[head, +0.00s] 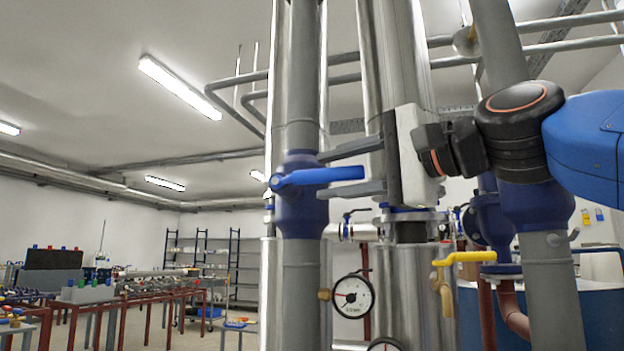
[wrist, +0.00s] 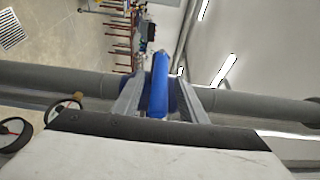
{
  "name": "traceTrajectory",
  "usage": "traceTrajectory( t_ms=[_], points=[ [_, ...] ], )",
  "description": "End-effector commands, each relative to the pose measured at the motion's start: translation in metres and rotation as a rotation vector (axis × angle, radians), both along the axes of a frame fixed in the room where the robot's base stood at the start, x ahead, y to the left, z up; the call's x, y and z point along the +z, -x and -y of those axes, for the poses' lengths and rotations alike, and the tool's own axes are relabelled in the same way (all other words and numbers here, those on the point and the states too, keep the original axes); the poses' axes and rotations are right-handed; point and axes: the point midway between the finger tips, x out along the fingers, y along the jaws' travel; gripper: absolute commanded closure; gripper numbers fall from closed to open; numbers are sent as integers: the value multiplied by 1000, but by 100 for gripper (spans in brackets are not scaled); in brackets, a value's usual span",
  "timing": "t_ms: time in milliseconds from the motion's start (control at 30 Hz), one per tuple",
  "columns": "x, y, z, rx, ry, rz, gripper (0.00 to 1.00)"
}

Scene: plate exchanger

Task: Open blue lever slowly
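The blue lever (head: 318,176) sticks out to the right from a blue valve body (head: 300,215) on a grey vertical pipe. It lies roughly level, across the pipe. My gripper (head: 325,173) comes from the right, with one finger above the lever and one below. In the wrist view the lever (wrist: 159,85) stands between the two fingers of my gripper (wrist: 158,97). A gap shows on its left, and the right finger is closer to it. The fingers are open and not clamped on it. Whether the right finger touches it, I cannot tell.
A pressure gauge (head: 352,296) sits below the lever. A yellow lever (head: 464,258) is at the lower right. Thick steel pipes (head: 400,60) stand close behind my gripper. Long tables with parts (head: 130,297) and shelves (head: 222,255) are far off at the left.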

Motion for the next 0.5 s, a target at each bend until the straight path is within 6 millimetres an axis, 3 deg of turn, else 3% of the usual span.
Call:
traceTrajectory(
  t_ms=[500],
  points=[
    [0,-30,-34,1,0,0,62]
  ],
)
